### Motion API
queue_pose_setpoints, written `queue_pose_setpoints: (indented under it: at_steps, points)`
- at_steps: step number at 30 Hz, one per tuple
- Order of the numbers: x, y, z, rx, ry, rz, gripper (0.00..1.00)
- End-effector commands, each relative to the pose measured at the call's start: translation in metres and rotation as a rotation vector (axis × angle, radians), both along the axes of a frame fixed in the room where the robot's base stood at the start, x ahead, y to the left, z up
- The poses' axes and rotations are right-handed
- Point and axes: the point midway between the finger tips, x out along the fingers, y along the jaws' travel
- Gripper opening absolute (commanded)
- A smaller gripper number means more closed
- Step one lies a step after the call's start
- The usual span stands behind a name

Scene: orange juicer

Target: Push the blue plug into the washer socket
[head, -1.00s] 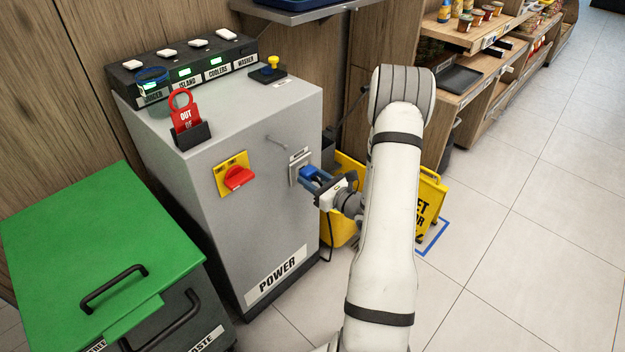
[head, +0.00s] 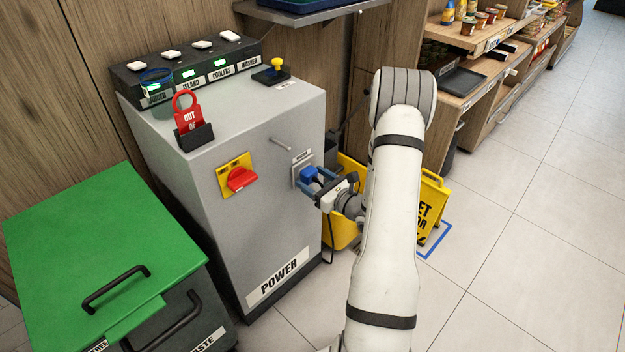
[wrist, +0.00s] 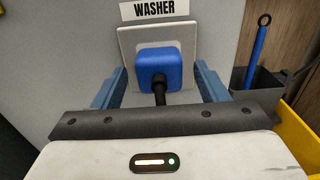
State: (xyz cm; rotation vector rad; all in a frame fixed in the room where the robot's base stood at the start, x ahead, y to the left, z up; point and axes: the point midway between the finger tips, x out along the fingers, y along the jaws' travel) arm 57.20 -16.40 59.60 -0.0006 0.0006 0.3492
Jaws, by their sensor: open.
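The blue plug (wrist: 159,68) sits at the white socket plate (wrist: 132,40) under the WASHER label, its black cord coming toward me. The plug also shows in the head view (head: 309,174), on the front of the grey power cabinet (head: 255,225). My gripper (wrist: 160,85) is open, with one blue finger on each side of the plug and a gap on both sides. It also shows in the head view (head: 318,184), in front of the socket. I cannot tell how deep the plug sits; its prongs are hidden.
A red switch (head: 241,179) is left of the socket and a thin peg (head: 280,143) sticks out above it. A yellow wet floor sign (head: 431,205) and a yellow bucket (head: 340,229) stand to the right. A green-lidded bin (head: 95,240) is at left. The floor at right is clear.

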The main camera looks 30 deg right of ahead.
Motion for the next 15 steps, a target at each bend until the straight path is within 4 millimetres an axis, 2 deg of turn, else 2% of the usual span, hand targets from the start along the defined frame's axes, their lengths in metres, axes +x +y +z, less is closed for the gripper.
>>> queue_pose_setpoints:
  at_steps: [9, 15]
  points:
    - [-0.048, -0.018, 0.001, 0.002, 0.002, -0.005, 0.67]
    - [-0.068, -0.025, 0.0, 0.002, 0.001, -0.002, 0.67]
